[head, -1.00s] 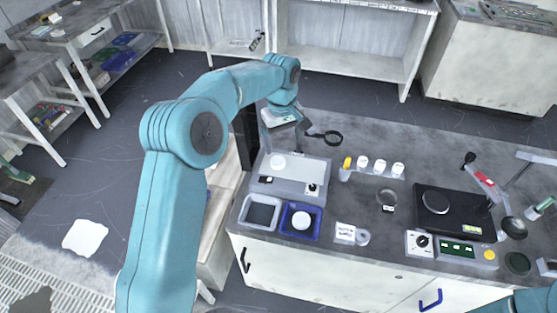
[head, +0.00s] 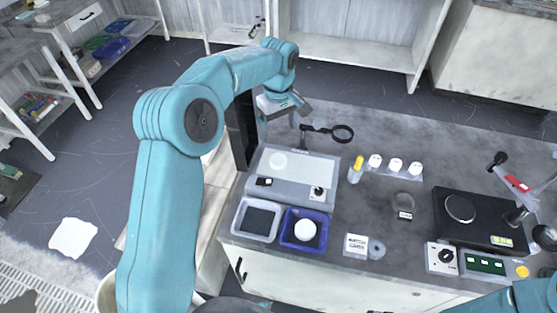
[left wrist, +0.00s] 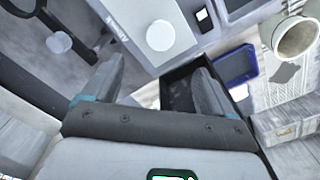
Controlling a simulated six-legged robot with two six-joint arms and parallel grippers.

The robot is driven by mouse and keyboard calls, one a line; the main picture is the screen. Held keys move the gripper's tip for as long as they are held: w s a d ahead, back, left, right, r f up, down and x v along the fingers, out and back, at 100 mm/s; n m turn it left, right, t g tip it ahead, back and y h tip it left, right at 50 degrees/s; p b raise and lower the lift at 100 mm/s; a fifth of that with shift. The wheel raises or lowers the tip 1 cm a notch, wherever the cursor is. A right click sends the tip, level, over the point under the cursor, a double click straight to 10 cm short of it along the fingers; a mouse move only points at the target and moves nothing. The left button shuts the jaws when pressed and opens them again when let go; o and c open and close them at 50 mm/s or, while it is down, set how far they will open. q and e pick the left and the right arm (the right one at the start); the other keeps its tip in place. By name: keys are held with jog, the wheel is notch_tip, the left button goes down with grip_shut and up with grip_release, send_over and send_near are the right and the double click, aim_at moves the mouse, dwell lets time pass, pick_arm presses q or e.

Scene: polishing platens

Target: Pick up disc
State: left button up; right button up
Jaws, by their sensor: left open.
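A white disc (head: 306,231) lies in the blue tray (head: 288,236) near the bench's front left edge. Another white round piece (head: 278,161) sits on top of the grey polishing machine (head: 322,168); it also shows in the left wrist view (left wrist: 160,35). My left gripper (head: 284,118) is over the back left of the bench, behind the machine. Its two fingers (left wrist: 155,82) are apart with nothing between them in the left wrist view.
A grey tray with a dark pad (head: 257,220) stands left of the blue tray. A ring-shaped magnifier (head: 343,133) rises behind the machine. Several white-topped pieces (head: 395,165) and a black hotplate (head: 480,219) are to the right.

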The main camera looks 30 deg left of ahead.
pick_arm(q)
send_over(278, 159)
jog(key=f, duration=0.6)
jog(key=shift+w+a+f, duration=0.15)
jog(key=shift+w+a, duration=0.05)
jog(key=shift+s+d+f, duration=0.2)
jog(key=shift+s+f, duration=0.1)
jog(key=shift+f, duration=0.05)
jog(key=shift+f+p, duration=0.55)
jog(key=shift+f, duration=2.15)
jog(key=c, duration=1.2)
